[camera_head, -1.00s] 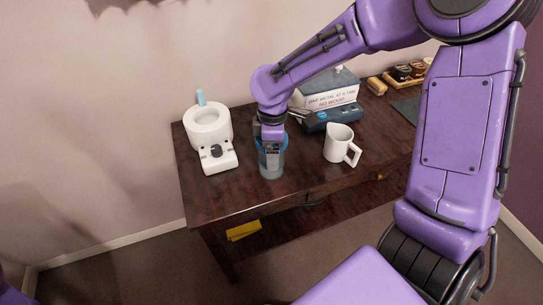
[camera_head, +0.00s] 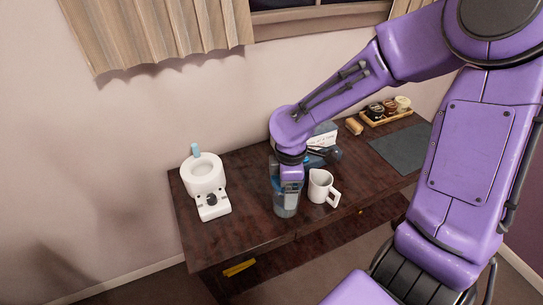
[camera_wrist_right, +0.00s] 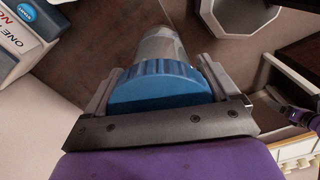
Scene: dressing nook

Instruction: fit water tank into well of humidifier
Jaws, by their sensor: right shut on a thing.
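The water tank (camera_head: 285,208), clear grey with a blue cap, is upright to the right of the humidifier, beside the mug. My right gripper (camera_head: 289,184) is shut on the tank near its cap. In the wrist view the blue cap (camera_wrist_right: 163,86) sits between the fingers, with the clear body beyond it. I cannot tell whether the tank's bottom touches the table. My left gripper is not clearly in view.
A white mug (camera_head: 319,187) stands close to the tank's right. Books (camera_head: 324,137) lie behind my right wrist, partly hidden. A tray of jars (camera_head: 385,111) and a grey mat (camera_head: 401,150) are farther right. Bare tabletop (camera_head: 248,195) lies between humidifier and tank.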

